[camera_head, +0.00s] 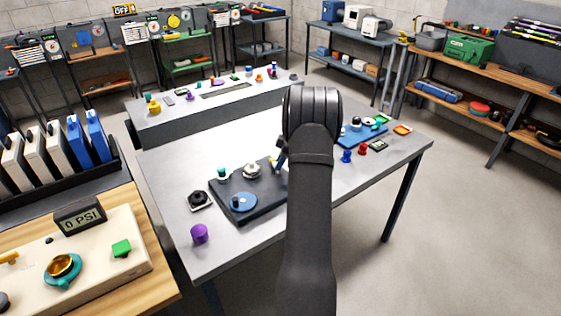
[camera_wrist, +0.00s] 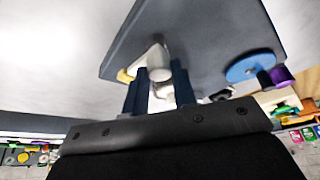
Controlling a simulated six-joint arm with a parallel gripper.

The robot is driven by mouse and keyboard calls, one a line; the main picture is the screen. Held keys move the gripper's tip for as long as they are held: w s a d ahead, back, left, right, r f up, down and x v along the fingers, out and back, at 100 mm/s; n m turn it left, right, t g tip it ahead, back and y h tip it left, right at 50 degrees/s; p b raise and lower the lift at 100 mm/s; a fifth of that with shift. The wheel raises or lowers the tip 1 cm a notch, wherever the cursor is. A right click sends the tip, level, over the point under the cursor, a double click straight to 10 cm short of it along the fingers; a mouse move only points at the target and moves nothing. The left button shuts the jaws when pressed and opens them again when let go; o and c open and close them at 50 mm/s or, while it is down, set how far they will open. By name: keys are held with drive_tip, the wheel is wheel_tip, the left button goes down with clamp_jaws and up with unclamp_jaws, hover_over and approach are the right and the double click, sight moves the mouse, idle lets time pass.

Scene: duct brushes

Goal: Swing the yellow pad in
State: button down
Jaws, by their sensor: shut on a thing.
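A dark grey board (camera_head: 220,203) lies on the grey table and carries a blue disc (camera_head: 243,202) and a pale round hub (camera_head: 252,170). In the wrist view the board (camera_wrist: 195,30) fills the top, with the blue disc (camera_wrist: 250,66) to the right. The yellow pad (camera_wrist: 125,75) shows there just left of my gripper (camera_wrist: 160,67), at the end of a white piece (camera_wrist: 157,50). My dark blue fingers are shut on this white piece. In the head view my arm hides the pad and most of my gripper; one blue finger (camera_head: 281,157) shows beside the hub.
A purple knob (camera_head: 200,234) and a black square part (camera_head: 199,200) stand left of the board. A console with a gauge (camera_head: 79,216) stands at front left.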

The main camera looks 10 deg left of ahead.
drive_tip(key=shift+n, duration=0.3)
drive_tip(key=n+g, duration=0.1)
drive_tip(key=n, duration=0.1)
drive_tip(key=n+g, duration=0.1)
drive_tip(key=n, duration=0.2)
drive_tip(key=shift+w+n+h, duration=0.15)
drive_tip(key=shift+n+h, duration=0.15)
drive_tip(key=shift+h, duration=0.1)
drive_tip(key=n+h, duration=0.1)
drive_tip(key=n, duration=0.1)
drive_tip(key=n+g, duration=0.1)
drive_tip(key=n, duration=0.2)
drive_tip(key=shift+w+a+n+g+h, duration=0.1)
drive_tip(key=shift+a+n+g+h, duration=0.05)
drive_tip(key=shift+n+g+h, duration=0.2)
drive_tip(key=c, duration=1.2)
unclamp_jaws()
drive_tip(key=shift+v, duration=3.75)
